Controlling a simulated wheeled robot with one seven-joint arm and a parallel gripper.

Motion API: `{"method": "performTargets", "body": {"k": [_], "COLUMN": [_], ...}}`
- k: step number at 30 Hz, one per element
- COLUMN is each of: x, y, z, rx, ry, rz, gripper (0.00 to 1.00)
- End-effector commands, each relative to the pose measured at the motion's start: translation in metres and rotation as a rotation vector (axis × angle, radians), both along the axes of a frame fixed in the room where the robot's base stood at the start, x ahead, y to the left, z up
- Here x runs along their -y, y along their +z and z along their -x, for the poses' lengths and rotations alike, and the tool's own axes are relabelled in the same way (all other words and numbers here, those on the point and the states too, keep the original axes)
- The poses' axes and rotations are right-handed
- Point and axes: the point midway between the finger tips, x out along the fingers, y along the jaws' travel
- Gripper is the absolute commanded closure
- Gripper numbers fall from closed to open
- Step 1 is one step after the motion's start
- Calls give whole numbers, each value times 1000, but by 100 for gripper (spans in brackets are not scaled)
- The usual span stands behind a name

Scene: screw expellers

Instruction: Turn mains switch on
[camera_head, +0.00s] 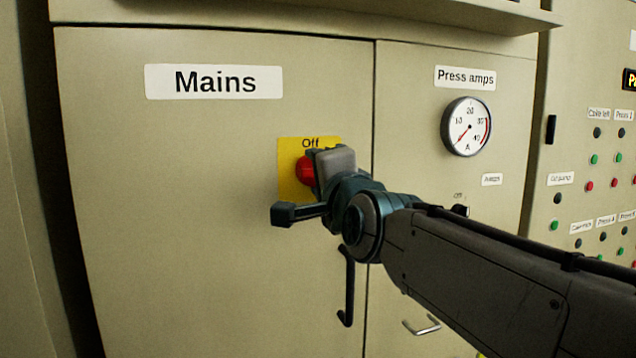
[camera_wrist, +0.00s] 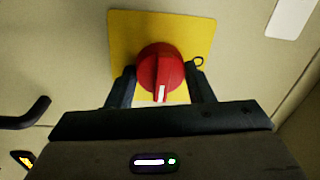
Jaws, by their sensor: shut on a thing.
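The mains switch is a red rotary knob (camera_head: 305,171) on a yellow plate (camera_head: 289,155), on a cabinet door under the "Mains" label (camera_head: 214,81). "Off" is printed at the plate's top in the head view. My gripper (camera_head: 318,172) is at the knob and hides the right and lower parts of the plate there. In the wrist view the knob (camera_wrist: 161,72) stands between my gripper's two fingers (camera_wrist: 163,87), one on each side, and they are shut on it. A white mark on the knob's ridge points to the bottom of the wrist picture.
A black door handle (camera_head: 347,285) sticks out below my wrist. The right door carries a "Press amps" gauge (camera_head: 466,126) and a lower metal handle (camera_head: 422,327). A panel with several coloured buttons (camera_head: 594,158) is at the far right. The left door is otherwise bare.

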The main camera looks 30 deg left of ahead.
Motion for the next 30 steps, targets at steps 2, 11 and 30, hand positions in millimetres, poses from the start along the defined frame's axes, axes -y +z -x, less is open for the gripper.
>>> {"method": "performTargets", "body": {"k": [2, 11, 30], "x": [0, 1, 15], "y": [-1, -1, -5], "z": [0, -1, 12], "rx": [-8, -10, -3], "ry": [0, -1, -1], "rz": [-4, -7, -6], "gripper": [93, 93, 31]}}
